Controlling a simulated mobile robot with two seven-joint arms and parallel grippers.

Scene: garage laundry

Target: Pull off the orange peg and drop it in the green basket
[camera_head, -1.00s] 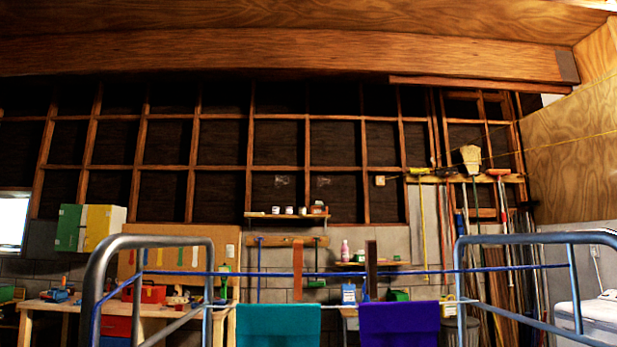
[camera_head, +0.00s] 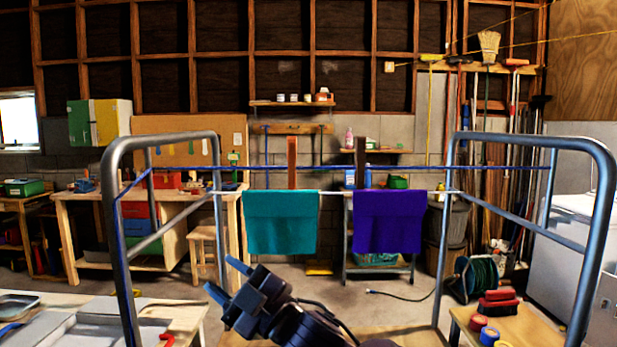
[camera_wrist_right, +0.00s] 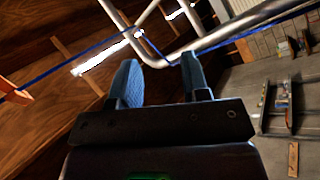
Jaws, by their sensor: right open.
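A darker brown piece (camera_head: 360,160) stands above the purple cloth (camera_head: 386,222). My right gripper (camera_head: 227,279) is open and empty at the bottom, lower left of the teal cloth and apart from it. Its two blue-grey fingers show in the right wrist view (camera_wrist_right: 158,82), with nothing between them. I cannot make out a green basket for certain. My left gripper is out of view.
Tubular metal rails (camera_head: 218,200) stand left and right, with a blue cord (camera_head: 420,167) strung across. A table (camera_head: 520,328) at lower right holds a red brush (camera_head: 498,303) and rolls. A wooden workbench (camera_head: 70,210) is behind at left. The floor beyond the cloths is partly clear.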

